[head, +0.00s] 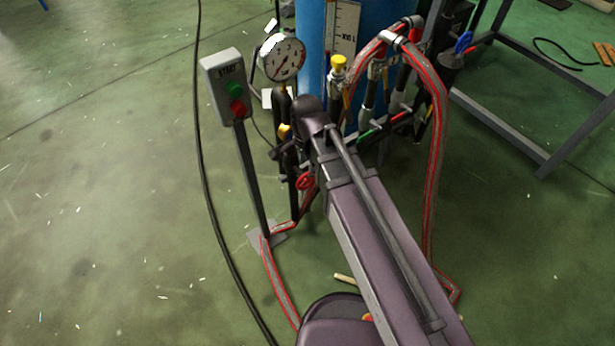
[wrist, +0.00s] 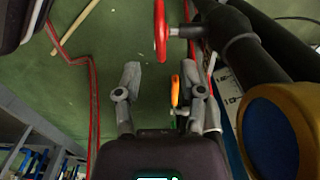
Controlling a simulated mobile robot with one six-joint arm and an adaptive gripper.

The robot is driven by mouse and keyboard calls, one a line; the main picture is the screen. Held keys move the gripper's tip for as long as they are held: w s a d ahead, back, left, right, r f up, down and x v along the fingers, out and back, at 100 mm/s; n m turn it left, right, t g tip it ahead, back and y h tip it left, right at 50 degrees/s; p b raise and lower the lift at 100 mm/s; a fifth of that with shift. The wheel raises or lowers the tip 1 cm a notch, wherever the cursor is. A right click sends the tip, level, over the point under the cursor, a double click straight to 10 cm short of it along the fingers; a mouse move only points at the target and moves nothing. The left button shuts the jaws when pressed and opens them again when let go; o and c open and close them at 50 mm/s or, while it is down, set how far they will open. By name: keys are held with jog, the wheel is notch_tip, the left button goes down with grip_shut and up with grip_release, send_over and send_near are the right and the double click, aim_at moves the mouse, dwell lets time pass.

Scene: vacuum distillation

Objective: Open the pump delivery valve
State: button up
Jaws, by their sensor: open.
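My gripper (wrist: 163,82) shows in the wrist view with its two grey fingers spread apart and nothing held. An orange lever handle (wrist: 175,90) shows between the fingers, closer to the right one; I cannot tell whether they touch. A red handwheel (wrist: 160,30) on a thin stem lies beyond the fingertips. In the head view a red handwheel (head: 305,182) sits low on the piping, and a yellow-orange part (head: 285,132) shows above it. No label shows which is the pump delivery valve. My arm hides part of the piping, and the gripper is mostly hidden there.
A START box (head: 222,85) on a post and a pressure gauge (head: 283,58) stand left of the blue tank (head: 312,30). Red-striped hoses (head: 437,150) run down to the floor. A dark pipe (wrist: 245,50) is close right of the fingers. The left floor is mostly clear.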

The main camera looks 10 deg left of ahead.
aim_at(307, 173)
jog(key=shift+f+b, duration=2.4)
jog(key=shift+f, duration=0.25)
grip_shut()
jog(key=shift+d, duration=0.1)
